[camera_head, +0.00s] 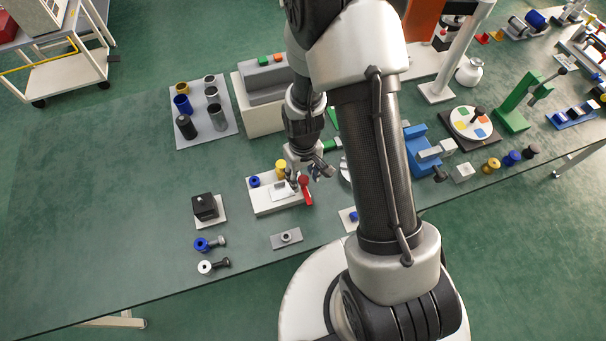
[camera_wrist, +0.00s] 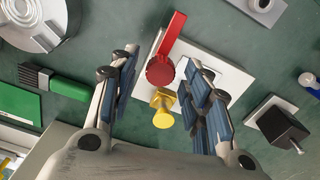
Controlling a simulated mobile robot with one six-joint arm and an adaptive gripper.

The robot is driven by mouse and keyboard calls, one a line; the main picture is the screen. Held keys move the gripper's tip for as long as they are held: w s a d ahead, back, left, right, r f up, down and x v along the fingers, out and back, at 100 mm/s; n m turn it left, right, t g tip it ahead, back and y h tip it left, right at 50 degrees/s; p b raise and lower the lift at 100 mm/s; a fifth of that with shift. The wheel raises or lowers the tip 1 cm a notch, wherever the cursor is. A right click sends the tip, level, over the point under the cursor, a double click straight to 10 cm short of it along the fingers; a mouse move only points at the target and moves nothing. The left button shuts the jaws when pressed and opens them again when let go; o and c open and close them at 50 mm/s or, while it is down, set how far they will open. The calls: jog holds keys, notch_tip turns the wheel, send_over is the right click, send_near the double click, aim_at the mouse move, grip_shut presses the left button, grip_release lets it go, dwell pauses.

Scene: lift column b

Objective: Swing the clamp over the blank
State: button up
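The clamp is a red lever (camera_head: 305,191) at the right end of a white base plate (camera_head: 262,205). In the wrist view the red clamp (camera_wrist: 160,72) has a round hub, and its arm points up and slightly right, off the plate's edge. A yellow knob (camera_wrist: 162,110) stands beside the hub. The blank seems to be the pale flat piece (camera_head: 281,191) on the plate, left of the clamp; my right finger partly hides that area in the wrist view. My gripper (camera_wrist: 158,68) is open, with its fingers either side of the clamp hub and nothing visibly gripped.
A blue ring (camera_head: 254,181) sits on the base plate's left. A black block (camera_head: 205,206) on a white plate stands further left. A green-handled brush (camera_wrist: 55,85) lies left of my fingers in the wrist view. The left table area is clear.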

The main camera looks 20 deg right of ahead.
jog(key=c, duration=0.9)
jog(key=shift+m, duration=0.3)
jog(key=m, duration=0.3)
jog(key=shift+m, duration=0.3)
jog(key=m, duration=0.4)
jog(key=shift+m, duration=0.3)
jog(key=m, duration=0.4)
jog(key=shift+d, duration=0.1)
jog(key=m, duration=0.5)
jog(key=shift+s, duration=0.1)
